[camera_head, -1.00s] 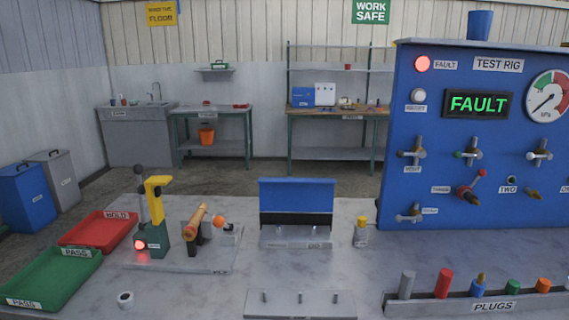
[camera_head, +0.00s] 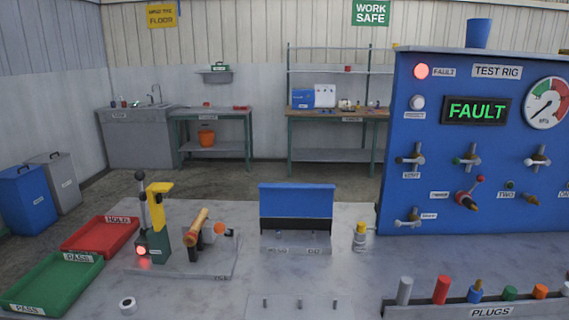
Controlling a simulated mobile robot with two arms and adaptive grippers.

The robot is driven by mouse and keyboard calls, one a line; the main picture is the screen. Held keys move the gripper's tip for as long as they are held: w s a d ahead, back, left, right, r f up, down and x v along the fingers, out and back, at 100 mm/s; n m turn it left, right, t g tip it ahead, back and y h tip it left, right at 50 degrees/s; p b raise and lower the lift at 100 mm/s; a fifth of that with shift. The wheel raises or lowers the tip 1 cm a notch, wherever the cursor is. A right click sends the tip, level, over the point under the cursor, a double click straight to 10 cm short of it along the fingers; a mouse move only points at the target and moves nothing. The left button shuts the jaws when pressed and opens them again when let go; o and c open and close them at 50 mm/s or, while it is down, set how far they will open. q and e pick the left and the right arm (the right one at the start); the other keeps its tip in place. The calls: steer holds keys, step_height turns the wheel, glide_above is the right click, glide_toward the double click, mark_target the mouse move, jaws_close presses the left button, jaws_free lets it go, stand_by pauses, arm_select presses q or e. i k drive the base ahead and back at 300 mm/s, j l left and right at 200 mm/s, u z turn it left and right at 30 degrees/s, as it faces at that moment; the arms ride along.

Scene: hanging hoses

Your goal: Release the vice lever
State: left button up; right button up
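On a grey base plate (camera_head: 215,268) at the left of the bench stands a dark green block with a yellow top (camera_head: 158,195). A grey lever with a black knob (camera_head: 140,176) stands roughly upright beside it. A red lamp (camera_head: 141,250) glows at its foot. To its right a tan hose piece (camera_head: 197,227) sits tilted on a dark support. A small grey fixture with an orange knob (camera_head: 219,229) is beside the hose piece. I cannot tell which of these two knobbed parts is the vice lever. Neither of my grippers is in view.
A red tray (camera_head: 122,243) and a green tray (camera_head: 85,272) lie left of the plate; a white ring (camera_head: 128,305) lies in front. A blue-lidded box (camera_head: 297,200), yellow-capped bottle (camera_head: 360,237), plug rack (camera_head: 450,312) and blue test rig (camera_head: 430,150) reading FAULT are to the right.

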mark_target(219, 229)
steer(key=j+z, duration=0.15)
steer(key=j, duration=0.65)
steer(key=j+z, duration=0.15)
steer(key=j, duration=0.6)
steer(key=j+z, duration=0.1)
steer(key=j, duration=0.7)
steer(key=k+j+z, duration=0.15)
steer(key=j, duration=0.65)
steer(key=i+j+z, duration=0.15)
steer(key=z, duration=0.2)
steer(key=i+j+z, duration=0.1)
steer(key=z, duration=0.25)
